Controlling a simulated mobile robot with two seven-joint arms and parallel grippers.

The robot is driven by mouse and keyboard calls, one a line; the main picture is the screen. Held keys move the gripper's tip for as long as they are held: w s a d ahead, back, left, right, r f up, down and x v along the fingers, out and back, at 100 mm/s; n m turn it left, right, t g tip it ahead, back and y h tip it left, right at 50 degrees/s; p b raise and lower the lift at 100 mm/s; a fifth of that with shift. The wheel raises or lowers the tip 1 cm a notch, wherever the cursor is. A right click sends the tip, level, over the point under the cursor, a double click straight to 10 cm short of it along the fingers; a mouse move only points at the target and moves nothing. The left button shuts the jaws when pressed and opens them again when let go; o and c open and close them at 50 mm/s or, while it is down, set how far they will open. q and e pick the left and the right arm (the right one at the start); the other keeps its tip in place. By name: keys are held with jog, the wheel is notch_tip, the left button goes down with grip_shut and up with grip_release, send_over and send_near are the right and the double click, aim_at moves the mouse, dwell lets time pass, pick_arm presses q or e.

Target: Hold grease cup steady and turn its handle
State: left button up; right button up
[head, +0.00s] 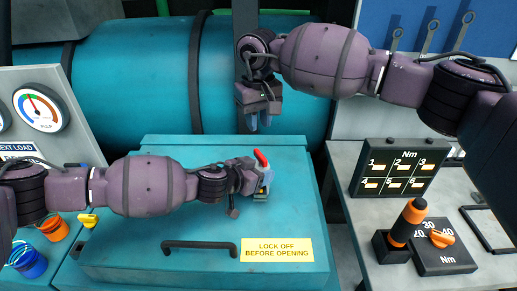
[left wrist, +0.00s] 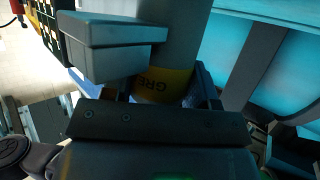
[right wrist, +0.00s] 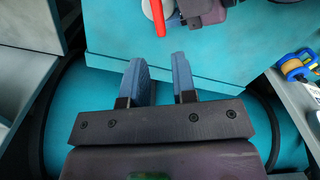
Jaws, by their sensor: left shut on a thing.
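The grease cup (left wrist: 172,82) is a grey cylinder with a yellow band reading "GRE" in the left wrist view. My left gripper (head: 265,183) is shut on it, above the teal lid. In the left wrist view its fingers are on either side of the yellow band. The cup's red handle (head: 261,158) sticks up at the left gripper in the head view, and it also shows at the top of the right wrist view (right wrist: 158,18). My right gripper (head: 258,121) is above and behind the handle, apart from it. Its blue fingers (right wrist: 162,82) are open with nothing between them.
The teal lid (head: 130,215) has a black handle bar (head: 200,244) and a yellow lock-off sign (head: 277,250). A large teal drum (head: 140,75) stands behind. At right are a torque board (head: 400,170) and an orange-black tool (head: 408,222). Orange (head: 53,228) and blue (head: 28,261) spools lie at left.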

aim_at(259, 152)
notch_tip(259, 152, down, 9)
dwell(0.4)
grip_shut()
